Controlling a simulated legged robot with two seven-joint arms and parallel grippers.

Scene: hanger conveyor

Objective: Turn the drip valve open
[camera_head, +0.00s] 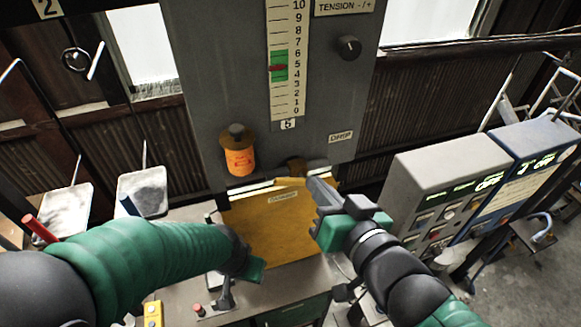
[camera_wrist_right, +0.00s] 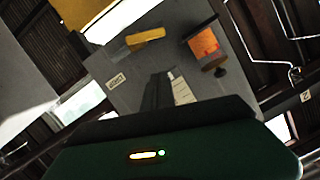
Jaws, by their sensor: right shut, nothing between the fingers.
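The drip valve's yellow lever (camera_head: 291,182) shows in the head view at the bottom edge of the grey panel, below the DRIP label (camera_head: 341,137). The yellow lever (camera_wrist_right: 146,39) lies beside that label (camera_wrist_right: 116,80) in the right wrist view. My right gripper (camera_head: 318,190) is close to the lever's right end in the head view; contact cannot be told. Its fingers (camera_wrist_right: 158,90) are together and empty in the wrist view. My left gripper (camera_head: 254,270) is low, in front of the yellow board; its fingers are mostly hidden.
An orange bottle (camera_head: 239,160) hangs on the panel (camera_head: 225,90) left of the valve. A yellow board (camera_head: 270,235) stands below. A tension knob (camera_head: 348,47) is higher on the panel. Grey and blue control boxes (camera_head: 450,185) stand at right.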

